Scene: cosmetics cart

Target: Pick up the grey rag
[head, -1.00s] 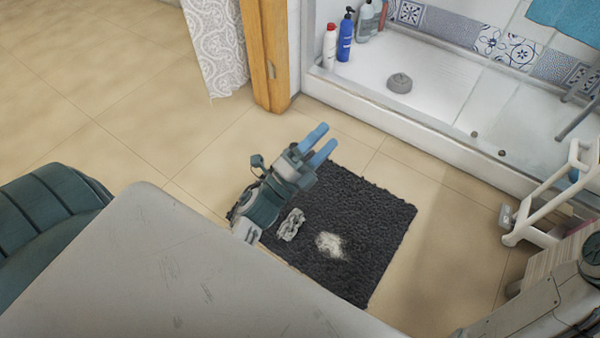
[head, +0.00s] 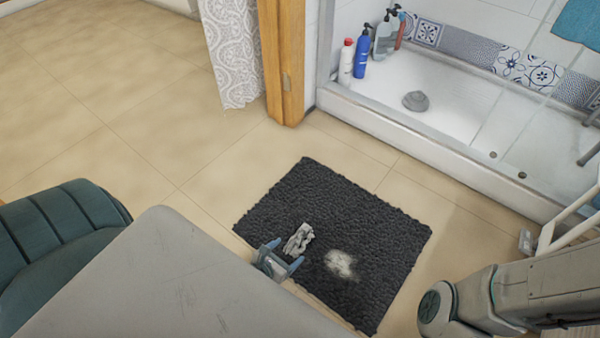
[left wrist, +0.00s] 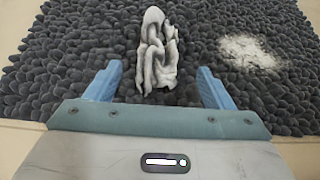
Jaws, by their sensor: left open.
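The grey rag (head: 298,239) lies crumpled on the dark shaggy mat (head: 330,200), left of a whitish patch. In the left wrist view the rag (left wrist: 157,52) stands in a folded heap straight ahead, between the lines of the two blue fingers. My left gripper (head: 281,258) is open and empty, low by the mat's near edge, just short of the rag. In the left wrist view the gripper (left wrist: 160,85) has its fingers spread wider than the rag. My right arm shows at the lower right, but its gripper cannot be made out.
A whitish powdery patch (head: 341,264) lies on the mat right of the rag. A shower tray (head: 440,135) with several bottles stands at the back right. A wooden post (head: 284,65) and patterned curtain (head: 233,50) are behind. Tiled floor around the mat is bare.

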